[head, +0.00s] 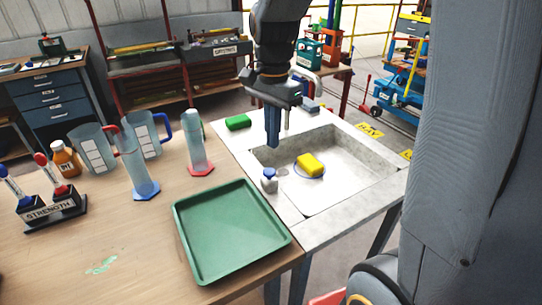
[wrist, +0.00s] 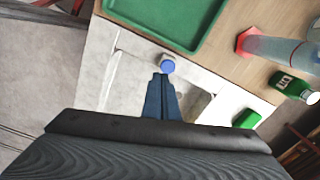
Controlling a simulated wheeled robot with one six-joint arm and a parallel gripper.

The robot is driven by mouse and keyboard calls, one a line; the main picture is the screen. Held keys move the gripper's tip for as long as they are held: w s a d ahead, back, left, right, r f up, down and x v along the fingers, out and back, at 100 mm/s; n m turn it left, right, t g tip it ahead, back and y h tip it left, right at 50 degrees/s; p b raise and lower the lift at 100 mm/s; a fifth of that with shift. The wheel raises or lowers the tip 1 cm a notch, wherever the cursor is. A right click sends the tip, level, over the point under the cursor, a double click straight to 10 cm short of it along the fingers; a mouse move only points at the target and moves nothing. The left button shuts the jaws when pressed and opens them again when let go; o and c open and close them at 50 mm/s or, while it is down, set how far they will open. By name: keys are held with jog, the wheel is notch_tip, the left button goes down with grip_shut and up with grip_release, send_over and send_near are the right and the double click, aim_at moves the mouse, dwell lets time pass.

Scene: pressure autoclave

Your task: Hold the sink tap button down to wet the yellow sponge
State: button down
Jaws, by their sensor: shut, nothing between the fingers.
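The yellow sponge (head: 310,165) lies in the sink basin (head: 355,160) on a blue ring mark; I do not see it in the wrist view. A small white fixture with a round blue top (head: 269,173), which looks like the tap button, stands at the sink's left rim. The blue top also shows in the wrist view (wrist: 168,66), just beyond my fingertips. My gripper (head: 273,145) is shut and empty, pointing down above the sink's left side. It appears apart from the blue top. A grey curved pipe, perhaps the spout, is partly hidden behind my gripper.
A green tray (head: 230,235) lies on the wooden table left of the sink. Bottles and jugs crowd the table further left.

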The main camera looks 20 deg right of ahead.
aim_at(270, 171)
jog(key=w+r+m, duration=0.1)
jog(key=r+m, duration=0.1)
jog(key=w+r+m, duration=0.1)
jog(key=r, duration=0.1)
jog(key=shift+w+m+p, duration=0.3)
jog(key=shift+p, duration=0.1)
notch_tip(270, 171, down, 14)
jog(key=p, duration=0.4)
jog(key=shift+f, duration=0.1)
